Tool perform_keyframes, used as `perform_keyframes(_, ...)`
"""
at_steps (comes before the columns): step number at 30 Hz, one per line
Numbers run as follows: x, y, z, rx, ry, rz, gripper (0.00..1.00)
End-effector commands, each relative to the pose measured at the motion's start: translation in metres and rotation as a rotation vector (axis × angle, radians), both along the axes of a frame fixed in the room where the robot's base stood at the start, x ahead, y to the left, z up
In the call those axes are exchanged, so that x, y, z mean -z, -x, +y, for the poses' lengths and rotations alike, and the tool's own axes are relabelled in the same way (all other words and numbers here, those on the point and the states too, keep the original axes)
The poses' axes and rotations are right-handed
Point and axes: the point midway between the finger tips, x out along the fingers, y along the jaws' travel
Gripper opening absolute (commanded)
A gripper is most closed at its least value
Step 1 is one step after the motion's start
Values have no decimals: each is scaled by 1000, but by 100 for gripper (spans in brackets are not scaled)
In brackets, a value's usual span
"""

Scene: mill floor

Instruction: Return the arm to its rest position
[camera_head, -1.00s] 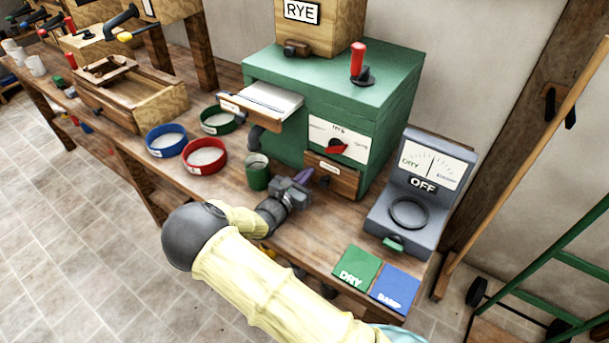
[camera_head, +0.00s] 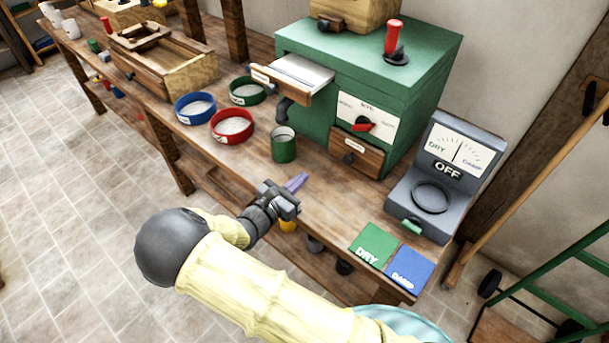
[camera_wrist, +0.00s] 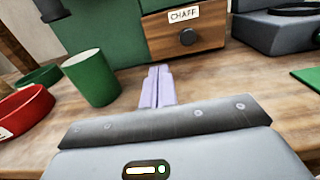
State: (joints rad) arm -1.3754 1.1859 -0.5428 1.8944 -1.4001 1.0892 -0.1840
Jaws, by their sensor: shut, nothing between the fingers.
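My gripper (camera_head: 297,182) is over the front edge of the wooden bench (camera_head: 330,215), with its purple fingers together and nothing between them. In the wrist view the shut fingers (camera_wrist: 157,88) point toward the drawer labelled CHAFF (camera_wrist: 187,35). My yellow-sleeved arm reaches up from the bottom of the head view, bent at a dark elbow. A green cup (camera_head: 284,146) stands on the bench just beyond the gripper, apart from it; it also shows left of the fingers in the wrist view (camera_wrist: 92,78).
The green mill (camera_head: 365,60) stands behind the cup. A grey DRY/DAMP meter reading OFF (camera_head: 440,185) is to the right, with green (camera_head: 374,243) and blue (camera_head: 409,268) cards before it. Red (camera_head: 232,138), blue (camera_head: 196,120) and green (camera_head: 247,97) bowls stand left. The floor (camera_head: 80,200) in front is open.

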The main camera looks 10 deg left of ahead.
Motion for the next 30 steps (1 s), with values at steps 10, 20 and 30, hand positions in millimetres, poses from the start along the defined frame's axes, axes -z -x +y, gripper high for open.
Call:
perform_keyframes(10,0,0,0,-1,0,0,0)
perform_keyframes(20,-15,-3,-62,210,-157,64,0)
perform_keyframes(30,-46,44,-185,798,-702,152,0)
